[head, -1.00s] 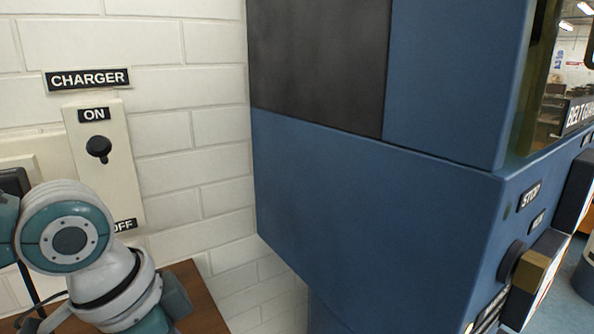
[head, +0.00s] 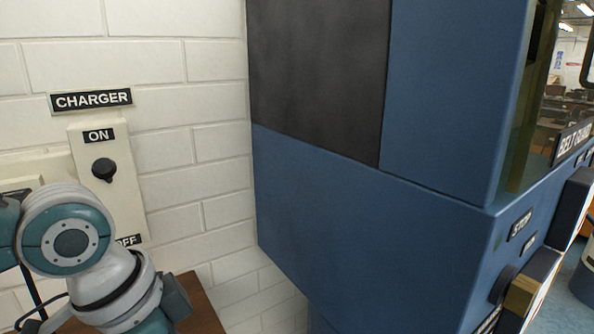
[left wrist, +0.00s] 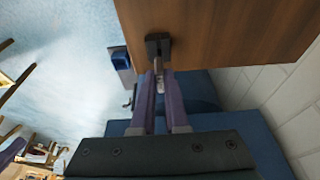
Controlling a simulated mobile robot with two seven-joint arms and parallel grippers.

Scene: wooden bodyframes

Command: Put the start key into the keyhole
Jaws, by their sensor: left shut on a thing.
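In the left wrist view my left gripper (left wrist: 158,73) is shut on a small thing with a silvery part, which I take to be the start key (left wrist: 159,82). A dark block (left wrist: 158,45) lies just beyond the fingertips, in front of a brown wooden surface; whether it is part of the held thing I cannot tell. In the head view only links of my left arm show at the lower left; the gripper is outside the picture. I cannot make out a keyhole in either view. My right gripper is not in view.
A big blue machine (head: 350,210) fills the middle and right, with labelled controls such as STOP (head: 521,224) on its side. A charger switch plate (head: 120,195) is on the white brick wall (head: 205,150). A wooden top (head: 198,305) is at the lower left.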

